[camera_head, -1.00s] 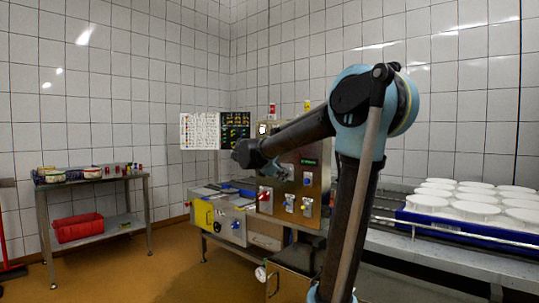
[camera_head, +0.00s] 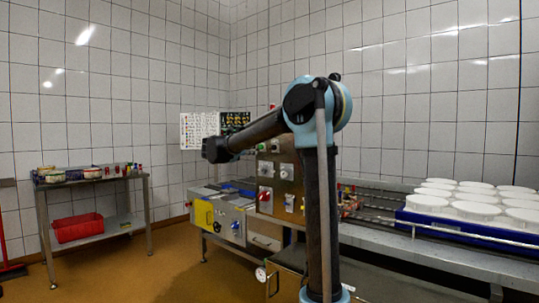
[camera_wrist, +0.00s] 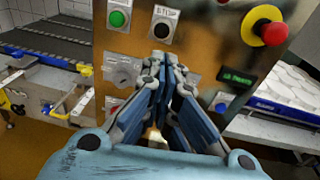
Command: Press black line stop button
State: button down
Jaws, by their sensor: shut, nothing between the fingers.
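A black button (camera_wrist: 162,31) sits on a pale plate under a STOP label (camera_wrist: 166,13), on the upper part of the metal control panel (camera_wrist: 200,47). My gripper (camera_wrist: 162,60) is shut and empty in the wrist view. Its fingertips appear just below the black button in the picture, and I cannot tell how far they are from the panel. In the head view the control panel (camera_head: 280,172) stands behind my arm, and my arm's dark end (camera_head: 214,149) is left of the panel. The black button cannot be made out there.
A green button (camera_wrist: 118,18) is left of the black one. A red mushroom button on yellow (camera_wrist: 265,27) is to the right. Switches, a green display (camera_wrist: 237,77) and a blue button (camera_wrist: 221,107) lie lower. White moulds (camera_head: 475,205) stand on the right.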

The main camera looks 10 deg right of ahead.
aim_at(274, 148)
jog(key=shift+w+d, duration=0.1)
jog(key=x, duration=1.3)
jog(key=shift+w+d, duration=0.25)
jog(key=shift+d, duration=0.05)
